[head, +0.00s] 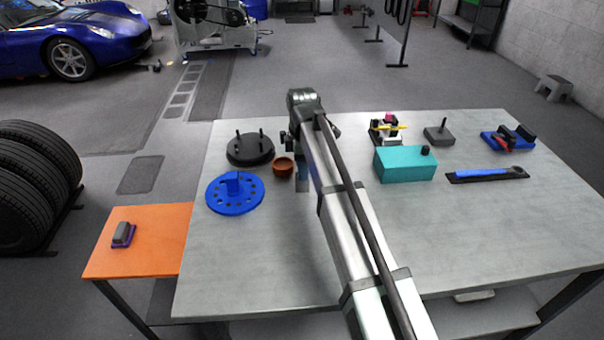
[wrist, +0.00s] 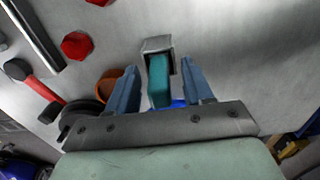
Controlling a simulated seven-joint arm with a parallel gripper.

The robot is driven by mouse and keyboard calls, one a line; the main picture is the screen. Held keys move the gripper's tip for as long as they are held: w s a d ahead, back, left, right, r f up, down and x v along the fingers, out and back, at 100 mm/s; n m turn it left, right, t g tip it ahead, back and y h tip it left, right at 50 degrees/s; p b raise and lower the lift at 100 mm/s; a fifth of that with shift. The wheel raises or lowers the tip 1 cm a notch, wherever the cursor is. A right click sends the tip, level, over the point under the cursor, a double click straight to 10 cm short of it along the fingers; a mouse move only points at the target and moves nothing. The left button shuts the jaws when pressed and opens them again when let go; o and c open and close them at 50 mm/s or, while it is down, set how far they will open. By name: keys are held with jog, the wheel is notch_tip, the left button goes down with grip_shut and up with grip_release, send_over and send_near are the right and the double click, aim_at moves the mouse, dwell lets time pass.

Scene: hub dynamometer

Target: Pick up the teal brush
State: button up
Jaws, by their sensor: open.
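The teal brush (wrist: 159,82) shows in the wrist view as a narrow teal block with a grey bracket-like piece (wrist: 157,44) at its far end. My gripper (wrist: 159,68) is open, with one blue-grey finger on each side of the teal part. Gaps show between the fingers and the teal part, most clearly on the left. In the head view my gripper (head: 302,181) is low over the table, left of centre and just right of the brown bowl (head: 283,166). My arm hides much of that spot, and I cannot make out the brush there.
A blue disc with holes (head: 235,196) and a black disc with pegs (head: 250,149) lie to the left. A teal box (head: 405,165) and a black tray with a blue tool (head: 487,174) are to the right. The front of the grey table (head: 255,265) is clear.

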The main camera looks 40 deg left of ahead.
jog(key=shift+c, duration=0.5)
grip_shut()
